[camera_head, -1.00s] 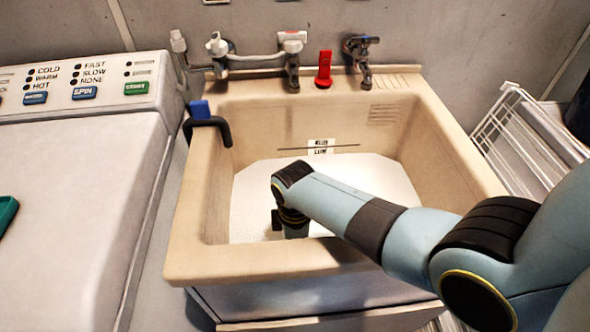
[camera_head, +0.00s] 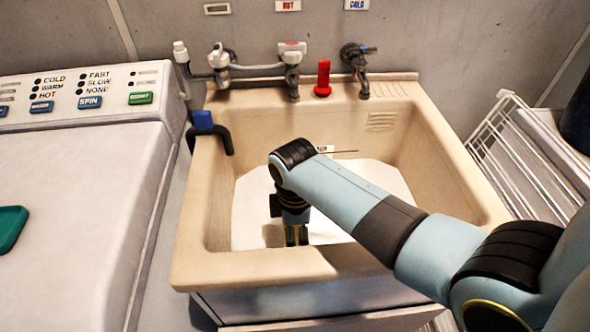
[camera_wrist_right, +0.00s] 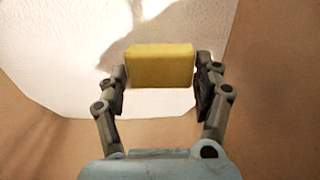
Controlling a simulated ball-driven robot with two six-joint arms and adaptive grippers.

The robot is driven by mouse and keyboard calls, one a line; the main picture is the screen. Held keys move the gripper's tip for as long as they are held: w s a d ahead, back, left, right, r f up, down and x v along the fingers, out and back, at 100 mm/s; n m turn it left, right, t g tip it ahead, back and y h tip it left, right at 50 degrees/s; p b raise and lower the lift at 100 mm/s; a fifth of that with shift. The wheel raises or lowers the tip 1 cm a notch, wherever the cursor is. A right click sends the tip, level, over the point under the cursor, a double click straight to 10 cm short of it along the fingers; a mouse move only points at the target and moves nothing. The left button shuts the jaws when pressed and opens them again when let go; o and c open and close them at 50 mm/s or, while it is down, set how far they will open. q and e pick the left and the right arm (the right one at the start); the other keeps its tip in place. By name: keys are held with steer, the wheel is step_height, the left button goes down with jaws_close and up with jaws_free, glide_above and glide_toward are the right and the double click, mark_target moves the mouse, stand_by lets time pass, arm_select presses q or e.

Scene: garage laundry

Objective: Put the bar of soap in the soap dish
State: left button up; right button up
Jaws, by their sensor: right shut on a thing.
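A yellow bar of soap (camera_wrist_right: 160,66) is between the two fingers of my right gripper (camera_wrist_right: 160,80) in the right wrist view, and the gripper is shut on it. In the head view my right gripper (camera_head: 296,236) points down inside the beige sink, near its front wall; the soap cannot be made out there. A green, rounded object (camera_head: 10,229), perhaps the soap dish, lies on the white washer at the left edge and is partly cut off. My left gripper is not in view.
The sink (camera_head: 450,170) has raised walls around my right gripper. A black hook with a blue part (camera_head: 203,120) sits on its left rim. Taps (camera_head: 292,75) and a red item (camera_head: 323,80) stand at the back. A white wire rack (camera_head: 500,150) is at right. The washer top (camera_head: 80,200) is mostly clear.

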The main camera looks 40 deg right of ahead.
step_height(320, 180, up, 11)
steer(key=shift+f+p, duration=0.1)
steer(key=shift+p, duration=0.65)
steer(key=shift+c, duration=0.2)
